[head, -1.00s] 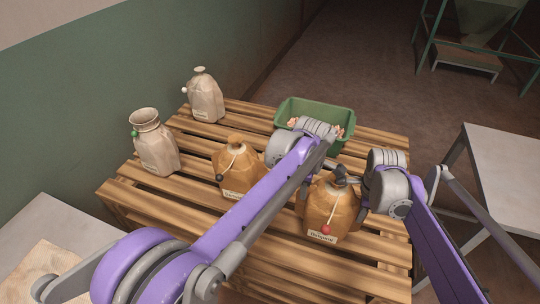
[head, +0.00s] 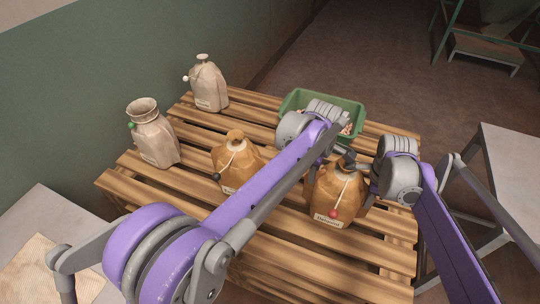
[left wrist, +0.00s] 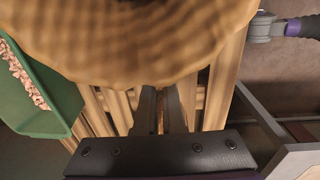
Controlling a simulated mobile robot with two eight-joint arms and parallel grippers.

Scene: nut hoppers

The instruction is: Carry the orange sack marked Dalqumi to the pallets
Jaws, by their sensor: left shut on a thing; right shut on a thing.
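An orange sack (head: 338,200) with a red bead and a pale label too small to read surely is upright at the front right of the wooden pallet (head: 290,262). My left gripper (head: 346,158) and my right gripper (head: 362,168) are shut on its upper part from either side; their fingertips are partly hidden. I cannot tell whether its base touches the slats. In the left wrist view the bulging sack (left wrist: 130,40) fills the top and hides the fingertips. A second orange sack (head: 240,165), with a black bead, stands to the left, partly behind my left arm.
Two pale sacks, one with a green bead (head: 153,138) and one with a white bead (head: 208,88), stand at the pallet's left and back. A green tub (head: 292,103) stands at the back. A grey table (head: 508,165) is at right, another (head: 40,212) at front left.

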